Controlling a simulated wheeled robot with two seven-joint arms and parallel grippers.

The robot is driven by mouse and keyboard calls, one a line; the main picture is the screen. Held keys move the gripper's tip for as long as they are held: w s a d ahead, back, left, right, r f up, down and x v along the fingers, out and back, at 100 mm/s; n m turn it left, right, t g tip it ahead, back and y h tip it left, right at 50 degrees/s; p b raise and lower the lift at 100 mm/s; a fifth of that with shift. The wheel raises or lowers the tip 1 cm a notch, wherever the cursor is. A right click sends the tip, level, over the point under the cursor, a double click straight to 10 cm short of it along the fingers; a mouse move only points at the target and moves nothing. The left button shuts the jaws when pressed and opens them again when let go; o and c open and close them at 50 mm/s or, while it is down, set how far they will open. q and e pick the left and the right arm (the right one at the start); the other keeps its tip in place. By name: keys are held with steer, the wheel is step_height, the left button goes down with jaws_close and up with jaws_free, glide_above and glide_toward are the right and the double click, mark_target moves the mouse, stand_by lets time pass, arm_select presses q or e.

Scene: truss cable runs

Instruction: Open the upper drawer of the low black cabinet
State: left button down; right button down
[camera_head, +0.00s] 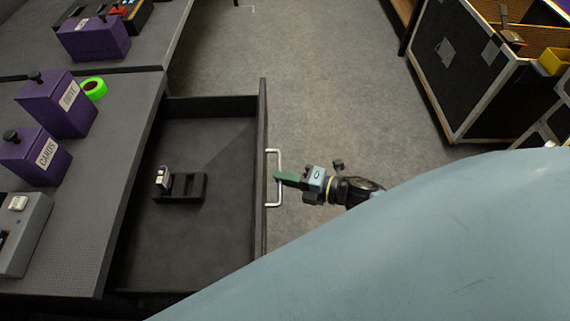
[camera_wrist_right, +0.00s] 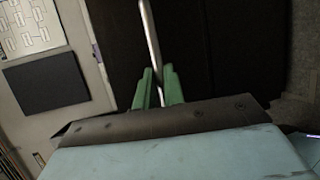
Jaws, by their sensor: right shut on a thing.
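The low black cabinet (camera_head: 135,150) stands at the left in the head view. Its upper drawer (camera_head: 200,240) is pulled well out, with its dark interior showing. A silver bar handle (camera_head: 279,190) is on the drawer front. My right gripper (camera_head: 279,178), with green fingers, is at the handle. In the right wrist view the fingers (camera_wrist_right: 158,88) are shut around the silver handle bar (camera_wrist_right: 150,35). My left gripper is not in view.
Inside the drawer lies a small black holder (camera_head: 185,188) with a light-coloured piece in it. Purple boxes (camera_head: 57,103) and a green tape roll (camera_head: 94,88) sit on the cabinet top. A black flight case (camera_head: 465,75) stands at the right. Grey floor (camera_head: 290,60) is clear between.

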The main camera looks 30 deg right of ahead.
steer(key=c, duration=1.5)
jaws_free()
